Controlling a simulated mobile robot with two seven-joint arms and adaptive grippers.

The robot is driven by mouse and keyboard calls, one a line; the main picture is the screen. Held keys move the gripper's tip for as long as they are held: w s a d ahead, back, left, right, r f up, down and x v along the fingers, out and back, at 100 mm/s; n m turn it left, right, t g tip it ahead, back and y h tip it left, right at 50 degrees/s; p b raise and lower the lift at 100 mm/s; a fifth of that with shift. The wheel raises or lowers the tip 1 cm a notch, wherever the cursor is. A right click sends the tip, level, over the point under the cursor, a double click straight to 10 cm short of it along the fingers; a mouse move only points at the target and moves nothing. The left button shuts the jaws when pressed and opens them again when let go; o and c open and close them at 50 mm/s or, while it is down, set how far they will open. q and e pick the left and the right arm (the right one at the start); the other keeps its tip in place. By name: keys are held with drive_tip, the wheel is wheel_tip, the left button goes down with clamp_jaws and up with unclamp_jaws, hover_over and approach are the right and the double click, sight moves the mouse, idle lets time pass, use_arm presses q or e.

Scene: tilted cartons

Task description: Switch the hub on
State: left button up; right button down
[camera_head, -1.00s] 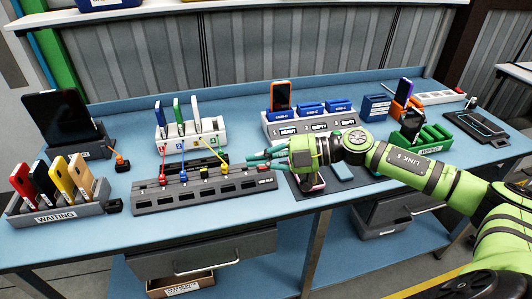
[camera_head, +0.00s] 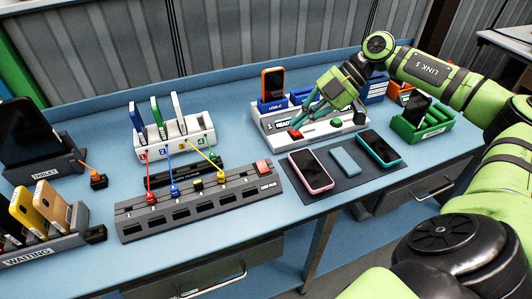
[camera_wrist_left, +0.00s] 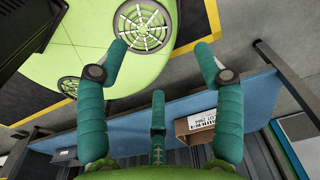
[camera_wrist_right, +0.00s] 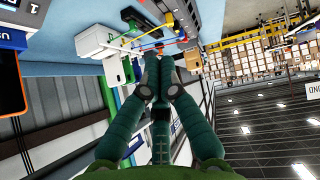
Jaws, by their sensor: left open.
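The USB hub (camera_head: 200,201) is a long dark grey strip near the table's front, with a row of ports. A red switch (camera_head: 262,166) sits at its right end, beside the printed label; I cannot tell its on or off position. Red, blue and yellow plugs stand along the hub's back edge. My right gripper (camera_head: 298,126) is over the white charging dock, right of and behind the hub, apart from the red switch. Its fingers are together and empty in the right wrist view (camera_wrist_right: 160,62). My left gripper (camera_wrist_left: 160,55) is open and empty, seen only in its wrist view.
The white dock (camera_head: 318,139) has a red button near my right fingertips. A green rack (camera_head: 423,125) stands right. A white numbered rack (camera_head: 176,149) stands behind the hub.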

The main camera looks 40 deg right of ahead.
drive_tip(key=p, duration=0.4)
hover_over(267, 168)
wheel_tip(267, 168, down, 7)
drive_tip(key=shift+d+r, duration=0.1)
drive_tip(key=shift+d, duration=0.05)
drive_tip(key=f, duration=0.3)
drive_tip(key=shift+w+d+f, duration=0.1)
drive_tip(key=shift+w+f, duration=0.15)
drive_tip(key=shift+w+d+f+p, duration=0.1)
drive_tip(key=shift+f+p, duration=0.2)
drive_tip(key=shift+f, duration=0.1)
use_arm(q)
drive_tip(key=r, duration=0.1)
drive_tip(key=w+r, duration=0.1)
drive_tip(key=r, duration=0.2)
drive_tip(key=shift+w+r, duration=0.3)
drive_tip(key=shift+w, duration=0.05)
